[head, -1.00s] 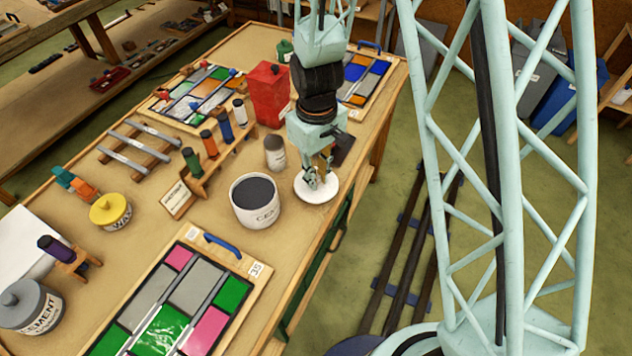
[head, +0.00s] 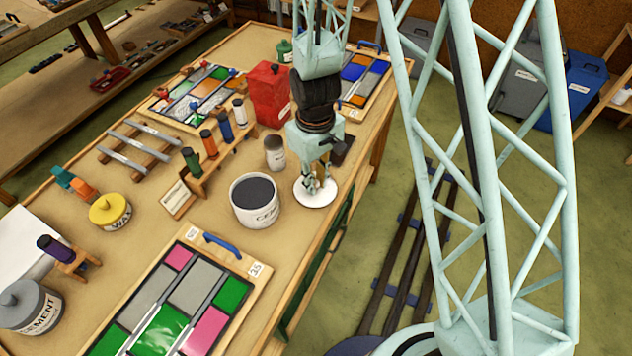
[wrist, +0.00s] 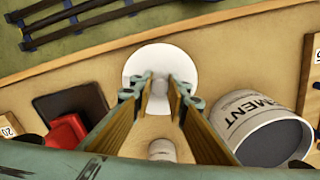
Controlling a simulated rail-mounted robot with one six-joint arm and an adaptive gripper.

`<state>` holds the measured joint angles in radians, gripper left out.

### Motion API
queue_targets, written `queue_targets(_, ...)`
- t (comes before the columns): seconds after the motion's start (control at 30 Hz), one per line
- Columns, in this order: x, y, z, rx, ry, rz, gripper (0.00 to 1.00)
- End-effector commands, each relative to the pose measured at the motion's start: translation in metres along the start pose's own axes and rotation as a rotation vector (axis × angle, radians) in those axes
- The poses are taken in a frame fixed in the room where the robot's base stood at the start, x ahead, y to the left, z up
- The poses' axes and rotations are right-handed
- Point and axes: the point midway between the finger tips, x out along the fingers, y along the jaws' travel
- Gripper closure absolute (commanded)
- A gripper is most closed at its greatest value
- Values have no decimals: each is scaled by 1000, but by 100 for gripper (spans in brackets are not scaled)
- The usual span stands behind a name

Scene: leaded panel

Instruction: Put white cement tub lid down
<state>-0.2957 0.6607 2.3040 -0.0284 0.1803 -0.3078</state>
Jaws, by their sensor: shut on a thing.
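The white cement tub lid (head: 315,195) is a round disc low over the bench top, near its right edge. It lies flat, right of the open white cement tub (head: 255,203) and apart from it. My gripper (head: 318,184) points down and is shut on the lid's knob. In the wrist view the knob (wrist: 159,88) sits between the fingertips, with the lid (wrist: 147,60) around it. I cannot tell whether the lid's underside touches the bench. The tub, with dark grey contents, also shows in the wrist view (wrist: 262,125).
A small grey-and-white can (head: 275,153) and a red canister (head: 270,97) stand behind the tub. A dark flat block (head: 341,150) lies behind my gripper. A leaded panel (head: 180,300) fills the front. Bare bench lies between the panel and the lid.

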Motion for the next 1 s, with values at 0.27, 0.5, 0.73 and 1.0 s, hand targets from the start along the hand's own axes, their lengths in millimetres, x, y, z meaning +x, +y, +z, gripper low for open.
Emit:
queue_targets(0.27, 4, 0, 0, 0, 0, 0, 85)
queue_targets(0.5, 3, 0, 0, 0, 0, 0, 72)
queue_targets(0.73, 2, 0, 0, 0, 0, 0, 72)
queue_targets(1.0, -5, 0, 0, 0, 1, 0, 72)
